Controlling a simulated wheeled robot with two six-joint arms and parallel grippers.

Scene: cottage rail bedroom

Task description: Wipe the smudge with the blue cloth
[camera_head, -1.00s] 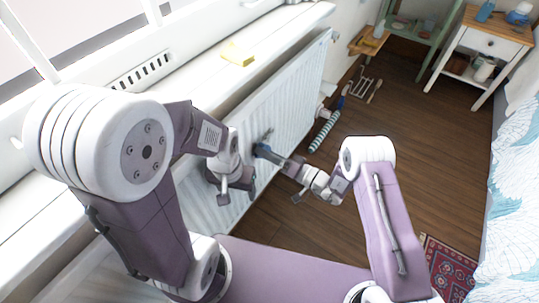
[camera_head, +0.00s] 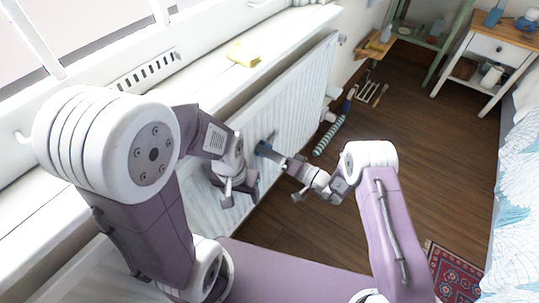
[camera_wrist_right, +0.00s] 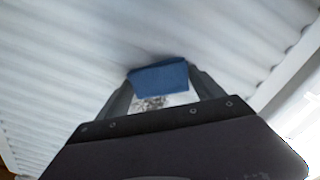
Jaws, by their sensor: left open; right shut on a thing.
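The blue cloth (camera_wrist_right: 160,77) is between the fingertips of my right gripper (camera_wrist_right: 162,84), which is shut on it. In the head view, the cloth (camera_head: 263,148) is against or just in front of the white ribbed radiator (camera_head: 295,95). A grey speckled smudge (camera_wrist_right: 152,103) shows between the fingers in the wrist view, beside the cloth's lower edge. A dark mark also shows just above the cloth in the head view. Whether the cloth touches the panel is unclear. My left gripper (camera_head: 245,188) is open and empty, lower left of the right one, near the radiator.
A white sill runs above the radiator, with a yellow sponge-like block (camera_head: 243,53) on it. A striped roll (camera_head: 330,136) and tools (camera_head: 370,90) lie on the wooden floor (camera_head: 415,145). A white side table (camera_head: 487,45) and a bed (camera_head: 515,190) are right. Middle floor is clear.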

